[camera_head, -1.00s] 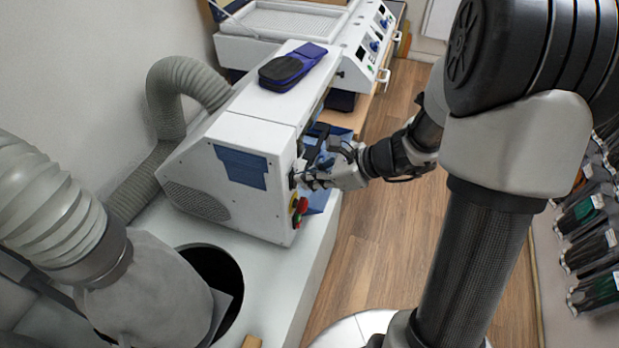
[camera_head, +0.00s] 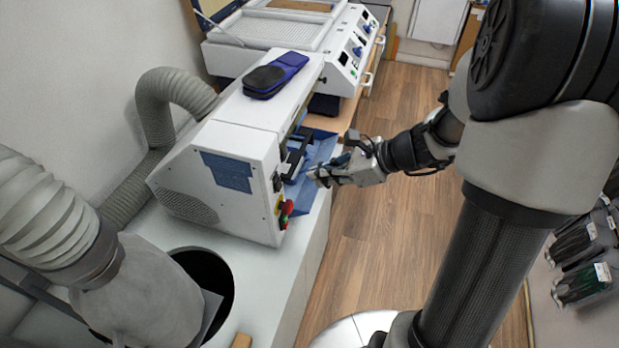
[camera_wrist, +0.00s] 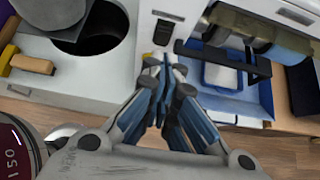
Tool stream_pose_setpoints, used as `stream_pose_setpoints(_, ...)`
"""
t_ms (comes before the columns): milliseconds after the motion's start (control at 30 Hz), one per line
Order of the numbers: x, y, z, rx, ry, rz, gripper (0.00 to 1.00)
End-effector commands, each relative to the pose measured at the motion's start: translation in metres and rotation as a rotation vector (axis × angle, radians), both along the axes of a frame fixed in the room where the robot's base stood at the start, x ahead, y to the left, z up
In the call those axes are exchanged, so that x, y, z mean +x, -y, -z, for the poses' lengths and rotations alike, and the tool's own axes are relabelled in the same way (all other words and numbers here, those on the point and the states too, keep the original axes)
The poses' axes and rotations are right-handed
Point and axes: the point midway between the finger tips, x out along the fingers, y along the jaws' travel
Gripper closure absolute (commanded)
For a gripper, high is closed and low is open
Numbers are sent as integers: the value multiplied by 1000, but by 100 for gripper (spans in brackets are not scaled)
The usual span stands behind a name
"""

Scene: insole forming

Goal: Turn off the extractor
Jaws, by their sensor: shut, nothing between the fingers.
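The white machine (camera_head: 225,165) with a blue label stands on the left bench, with a ribbed grey hose behind it. I cannot tell for sure which part is the extractor. A black switch (camera_head: 277,182) sits on its front edge, above a red knob (camera_head: 287,208) with yellow and green beside it. The black switch also shows in the wrist view (camera_wrist: 163,33), just past my fingertips. My gripper (camera_head: 316,177) is shut and empty, to the right of the switch and apart from the machine's face. The switch's position is too small to read.
A blue tray (camera_head: 318,150) juts from the machine beside my gripper. A dark insole piece (camera_head: 275,76) lies on top. A round opening (camera_head: 207,275) and a large hose (camera_head: 45,210) are at front left. Wood floor (camera_head: 375,230) is clear to the right.

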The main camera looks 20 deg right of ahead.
Motion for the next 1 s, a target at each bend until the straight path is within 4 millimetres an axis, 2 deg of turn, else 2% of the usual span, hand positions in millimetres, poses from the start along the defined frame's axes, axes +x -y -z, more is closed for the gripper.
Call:
stream_pose_setpoints(33, -4, 6, -11, -3, 3, 2, 100)
stream_pose_setpoints(100, -8, 13, -22, -2, 3, 1, 100)
stream_pose_setpoints(300, -18, 25, -40, -1, 0, 1, 100)
stream_pose_setpoints(867, -20, 28, -44, 1, -1, -2, 100)
stream_pose_setpoints(1000, -23, 23, -44, -21, 9, -30, 100)
